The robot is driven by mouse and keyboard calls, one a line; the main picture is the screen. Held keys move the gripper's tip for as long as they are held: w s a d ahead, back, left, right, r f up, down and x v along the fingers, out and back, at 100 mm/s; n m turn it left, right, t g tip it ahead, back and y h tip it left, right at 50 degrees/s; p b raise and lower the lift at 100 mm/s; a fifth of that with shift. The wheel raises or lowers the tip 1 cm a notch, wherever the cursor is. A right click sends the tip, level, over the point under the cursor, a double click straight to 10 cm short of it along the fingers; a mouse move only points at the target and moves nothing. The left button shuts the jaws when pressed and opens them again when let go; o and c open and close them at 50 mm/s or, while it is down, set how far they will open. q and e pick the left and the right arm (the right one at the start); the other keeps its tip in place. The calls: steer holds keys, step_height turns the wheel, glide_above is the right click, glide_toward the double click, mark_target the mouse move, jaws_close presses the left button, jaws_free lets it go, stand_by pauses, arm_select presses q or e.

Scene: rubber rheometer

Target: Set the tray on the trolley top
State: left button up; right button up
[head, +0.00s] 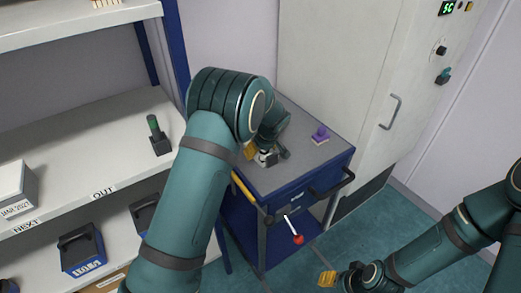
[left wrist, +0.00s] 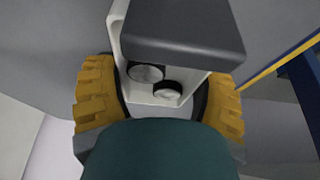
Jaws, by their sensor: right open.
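The trolley (head: 300,163) is blue with a grey top. My left gripper (head: 258,154) is low over the left part of that top. In the left wrist view, its yellow fingers (left wrist: 160,98) stand on both sides of a small white tray (left wrist: 130,50) with a dark grey handle (left wrist: 185,35) and two round discs inside. The fingers look closed against the tray's sides. The tray shows only partly in the head view (head: 266,159), and I cannot tell whether it touches the top. My right gripper (head: 332,279) is open and empty, low at the right of the trolley.
A purple object (head: 320,134) stands on the trolley top towards the back right. A red-tipped lever (head: 295,234) sticks out at the trolley's front. A shelf rack (head: 100,145) is at left, holding dark boxes. A tall pale cabinet (head: 350,65) stands behind.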

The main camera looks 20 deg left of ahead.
arm_select(q)
steer(key=o, duration=0.4)
steer(key=shift+r, duration=0.1)
steer(key=p+v, duration=0.2)
steer(key=v, duration=1)
steer(key=shift+w, duration=0.1)
